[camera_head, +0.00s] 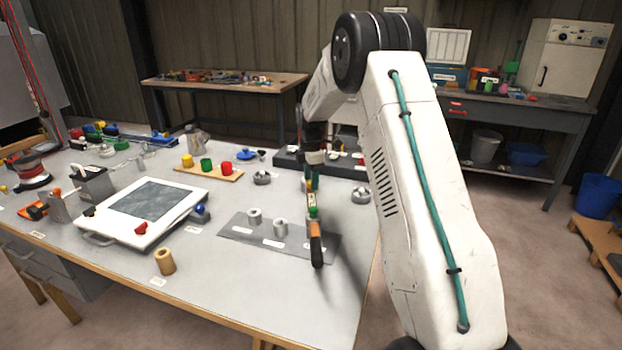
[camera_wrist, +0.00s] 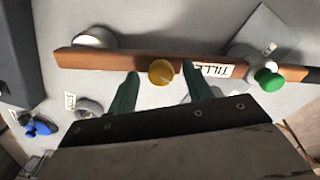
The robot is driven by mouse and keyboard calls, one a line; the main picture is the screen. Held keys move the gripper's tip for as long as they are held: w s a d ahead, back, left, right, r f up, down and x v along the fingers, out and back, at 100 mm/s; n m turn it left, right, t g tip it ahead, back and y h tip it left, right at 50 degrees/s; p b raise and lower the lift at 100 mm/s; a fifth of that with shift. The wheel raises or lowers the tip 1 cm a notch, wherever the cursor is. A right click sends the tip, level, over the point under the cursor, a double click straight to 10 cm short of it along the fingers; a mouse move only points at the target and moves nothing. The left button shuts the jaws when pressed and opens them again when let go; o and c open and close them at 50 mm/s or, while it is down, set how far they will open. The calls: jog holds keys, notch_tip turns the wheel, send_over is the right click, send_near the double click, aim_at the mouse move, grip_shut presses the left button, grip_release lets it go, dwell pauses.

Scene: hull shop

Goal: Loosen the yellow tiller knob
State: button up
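The tiller is a long brown wooden bar (camera_wrist: 110,60) across the wrist view, with a white label beginning "TILL". It shows nearly end-on in the head view (camera_head: 316,245). The round yellow knob (camera_wrist: 161,72) is on the bar, left of the label. A green knob (camera_wrist: 268,79) is further right on the bar. My gripper (camera_wrist: 160,70) is open, its two green fingers apart, one on each side of the yellow knob. I cannot tell whether the fingers touch it. In the head view my gripper (camera_head: 312,181) is over the tiller, and the yellow knob is hard to make out.
A grey plate (camera_head: 240,231) with metal cylinders lies left of the tiller. Behind it is a wooden strip (camera_head: 222,174) with yellow, green and red knobs. A white framed panel (camera_head: 115,227) and a tan cylinder (camera_head: 165,262) stand further left. The front table area is clear.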

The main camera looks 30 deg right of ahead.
notch_tip(320, 180, up, 8)
jog(key=shift+f, duration=0.1)
dwell(0.5)
dwell(0.4)
jog(key=shift+m, duration=0.7)
jog(key=s+f+m, duration=0.1)
jog(key=s+a+f+m, duration=0.1)
jog(key=shift+s+m+g, duration=0.3)
jog(key=shift+s+g, duration=0.1)
jog(key=s+a+r+m, duration=0.3)
jog(key=s+a, duration=0.4)
jog(key=s, duration=0.7)
jog(key=s+a+r+m+t, duration=0.1)
jog(key=s+a+r+m, duration=0.3)
jog(key=s, duration=1)
jog(key=s+a+r+m+t, duration=0.1)
jog(key=s+a+r+m, duration=0.3)
jog(key=s+a, duration=0.6)
jog(key=s+r, duration=0.1)
jog(key=s, duration=0.3)
jog(key=shift+s+r, duration=0.2)
jog(key=shift+s, duration=0.15)
